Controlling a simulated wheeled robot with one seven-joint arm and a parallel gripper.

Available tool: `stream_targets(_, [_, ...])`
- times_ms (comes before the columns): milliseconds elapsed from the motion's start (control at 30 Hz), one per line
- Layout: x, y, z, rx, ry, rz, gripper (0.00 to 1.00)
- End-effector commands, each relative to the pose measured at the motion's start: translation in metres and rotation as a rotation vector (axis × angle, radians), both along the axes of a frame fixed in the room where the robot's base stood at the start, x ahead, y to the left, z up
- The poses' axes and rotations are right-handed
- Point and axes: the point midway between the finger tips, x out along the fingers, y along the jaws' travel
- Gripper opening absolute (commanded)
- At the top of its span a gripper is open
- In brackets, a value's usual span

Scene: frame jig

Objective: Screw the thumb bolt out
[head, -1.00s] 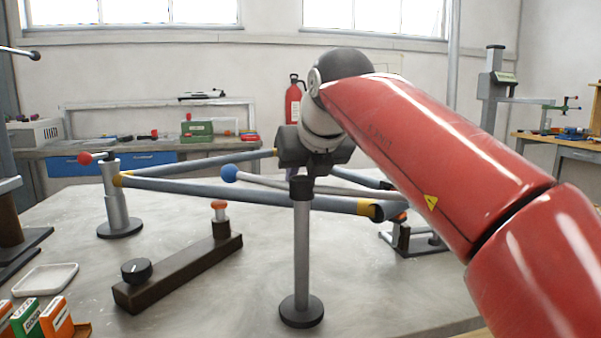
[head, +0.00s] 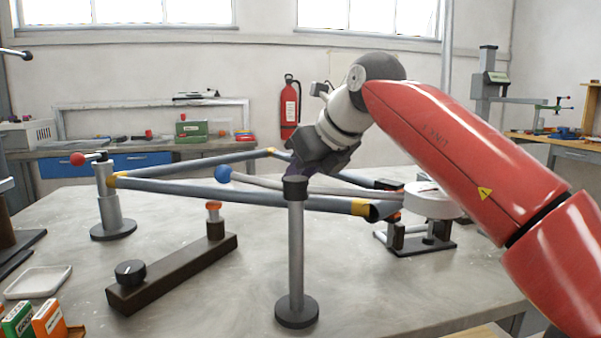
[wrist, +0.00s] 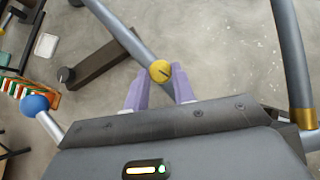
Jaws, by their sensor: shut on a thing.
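In the wrist view the two purple fingers of my gripper (wrist: 160,84) are closed about a small round yellow head (wrist: 160,71) with a dark line across it, apparently the thumb bolt. It sits at a grey tube (wrist: 121,30) of the frame; how far its thread is in is hidden. In the head view my gripper (head: 301,168) points down and left, just behind the top of the grey post (head: 296,245); the bolt is hidden there. The frame's front tube (head: 230,196) has yellow collars near its ends.
A blue-ended rod (head: 222,174) lies beside my gripper. A red-knobbed post (head: 77,159) stands at left. A dark bar (head: 180,270) with a black knob lies in front. A dark stand with a pale disc (head: 432,200) is at right. The front left table has a tray (head: 38,283).

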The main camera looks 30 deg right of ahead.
Motion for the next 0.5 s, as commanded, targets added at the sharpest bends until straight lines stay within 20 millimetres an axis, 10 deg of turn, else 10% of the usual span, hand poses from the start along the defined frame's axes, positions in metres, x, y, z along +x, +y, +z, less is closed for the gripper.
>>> stream_targets(267, [-0.0006, -0.0005, -0.0015, 0.000, 0.005, -0.001, 0.03])
stream_targets(300, [-0.0006, -0.0005, -0.0015, 0.000, 0.005, -0.001, 0.29])
stream_targets(500, [-0.0004, -0.0004, -0.0008, 0.000, 0.003, -0.001, 0.48])
